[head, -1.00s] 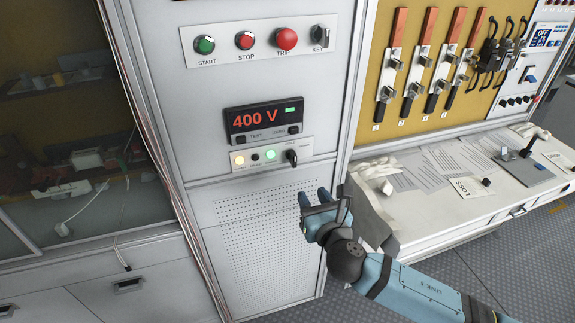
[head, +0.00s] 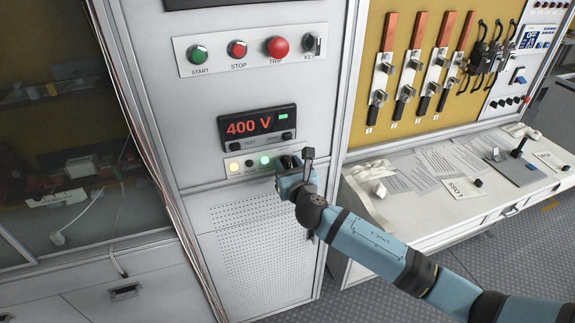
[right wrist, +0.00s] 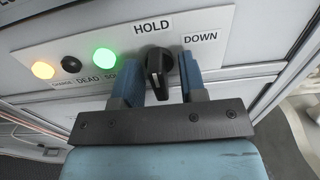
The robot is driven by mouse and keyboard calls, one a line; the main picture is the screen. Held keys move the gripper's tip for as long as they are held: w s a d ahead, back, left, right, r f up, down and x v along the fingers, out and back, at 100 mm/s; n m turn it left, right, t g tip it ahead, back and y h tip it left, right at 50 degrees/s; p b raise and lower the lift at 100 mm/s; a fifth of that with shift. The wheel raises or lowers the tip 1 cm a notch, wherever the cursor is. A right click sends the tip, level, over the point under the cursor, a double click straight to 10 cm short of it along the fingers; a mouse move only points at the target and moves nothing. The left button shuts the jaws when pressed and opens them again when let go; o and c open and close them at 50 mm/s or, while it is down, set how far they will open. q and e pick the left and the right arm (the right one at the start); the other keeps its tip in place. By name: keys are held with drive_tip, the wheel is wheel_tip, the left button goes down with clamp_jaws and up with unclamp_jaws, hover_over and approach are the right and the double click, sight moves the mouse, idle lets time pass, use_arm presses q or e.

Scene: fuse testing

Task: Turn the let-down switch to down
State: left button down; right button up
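The let-down switch is a black rotary knob (right wrist: 157,72) on the lower panel strip. In the right wrist view it points up toward the HOLD label (right wrist: 152,27), and the DOWN label (right wrist: 200,37) is to its right. My right gripper (head: 297,162) is at the strip's right end and hides the knob in the head view. In the right wrist view the blue fingers of my right gripper (right wrist: 160,80) are apart, one on each side of the knob, with visible gaps. My left gripper is not in view.
Left of the knob are a green lamp (right wrist: 104,61), a dark button (right wrist: 71,64) and an amber lamp (right wrist: 42,69). Above the strip is a display reading 400 V (head: 257,125). Higher up is a red trip button (head: 277,46). A white bench (head: 420,225) stands at the right.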

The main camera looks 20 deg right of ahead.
drive_tip(key=shift+c, duration=0.4)
drive_tip(key=c, duration=0.5)
drive_tip(key=shift+m, duration=0.8)
drive_tip(key=m, duration=0.4)
drive_tip(key=shift+a, duration=0.1)
drive_tip(key=m, duration=0.4)
drive_tip(key=shift+r+b, duration=0.1)
drive_tip(key=shift+b, duration=0.25)
drive_tip(key=shift+m, duration=1.2)
